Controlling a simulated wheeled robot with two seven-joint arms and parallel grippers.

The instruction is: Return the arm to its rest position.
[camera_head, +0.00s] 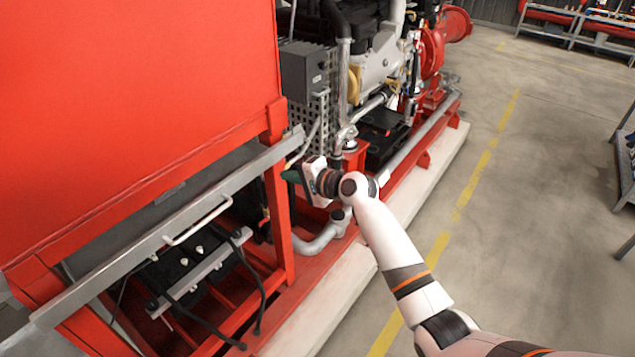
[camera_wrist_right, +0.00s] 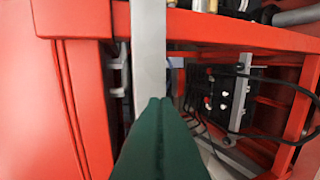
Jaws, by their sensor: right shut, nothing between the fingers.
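My right arm comes in from the lower right in the head view and reaches to the red pump frame. My right gripper (camera_head: 291,176) has green fingers and points left, close to the right end of the grey metal rail (camera_head: 165,232) on the red cabinet. In the right wrist view the green fingers of my right gripper (camera_wrist_right: 161,101) are together and hold nothing. The grey rail (camera_wrist_right: 148,45) stands just beyond the fingertips there; I cannot tell whether they touch. My left gripper does not show.
A large red cabinet (camera_head: 130,90) fills the left. Black batteries (camera_head: 185,270) with cables sit in the lower frame. The engine (camera_head: 375,60) and pipes stand behind my gripper. The concrete floor (camera_head: 540,200) to the right is open, with shelving (camera_head: 625,160) at the far right.

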